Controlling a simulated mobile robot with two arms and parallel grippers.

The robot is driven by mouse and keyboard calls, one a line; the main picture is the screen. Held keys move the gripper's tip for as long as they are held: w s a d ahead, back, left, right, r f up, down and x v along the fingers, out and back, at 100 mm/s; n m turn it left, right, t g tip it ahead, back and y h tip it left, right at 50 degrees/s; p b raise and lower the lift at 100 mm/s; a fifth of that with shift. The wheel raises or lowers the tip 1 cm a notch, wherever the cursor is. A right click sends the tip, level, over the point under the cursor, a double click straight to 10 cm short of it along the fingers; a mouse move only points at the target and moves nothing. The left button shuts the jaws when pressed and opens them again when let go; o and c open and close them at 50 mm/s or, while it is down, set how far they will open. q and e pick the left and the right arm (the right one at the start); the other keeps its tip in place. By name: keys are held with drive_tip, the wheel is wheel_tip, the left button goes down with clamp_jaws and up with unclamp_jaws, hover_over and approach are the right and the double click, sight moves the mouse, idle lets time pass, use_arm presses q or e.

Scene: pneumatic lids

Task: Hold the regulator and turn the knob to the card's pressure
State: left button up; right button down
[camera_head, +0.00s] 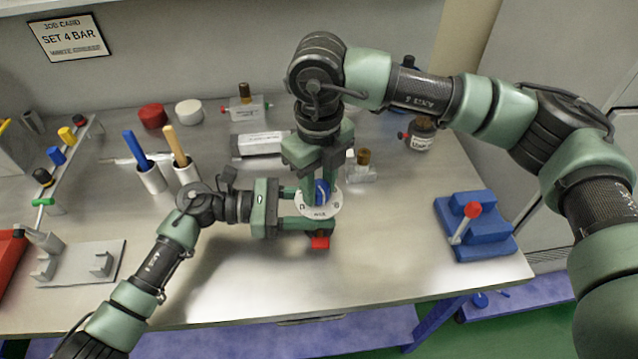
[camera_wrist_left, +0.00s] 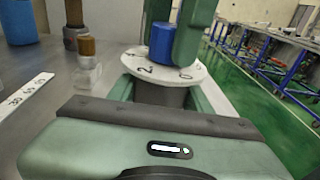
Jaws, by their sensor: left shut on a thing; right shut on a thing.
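The job card (camera_head: 68,37) on the back wall reads "SET 4 BAR". The regulator, with a white dial (camera_head: 320,212) and a blue knob (camera_head: 322,192), stands near the middle of the table. My left gripper (camera_head: 305,224) is shut around the regulator body from the left. My right gripper (camera_head: 318,180) reaches down from above and is shut on the blue knob. In the left wrist view the dial (camera_wrist_left: 190,73) shows the figures 2 and 0, and the knob (camera_wrist_left: 162,43) sits between the right fingers. The pointer's setting cannot be read.
A blue block with a red-tipped lever (camera_head: 477,240) stands at the right. Two white cups (camera_head: 152,180) hold a blue and a tan handle. A brass-topped fitting (camera_head: 361,168) stands close behind the regulator. Red and white caps (camera_head: 152,115) lie at the back. The front table is clear.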

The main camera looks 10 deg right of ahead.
sight(319, 186)
use_arm(q)
drive_tip(key=shift+s+f, duration=0.1)
drive_tip(key=shift+f, duration=0.3)
use_arm(e)
drive_tip(key=shift+r+m, duration=0.1)
drive_tip(key=shift+m, duration=2.1)
drive_tip(key=shift+w, duration=0.1)
drive_tip(key=c, duration=1)
unclamp_jaws()
wheel_tip(319, 186, up, 12)
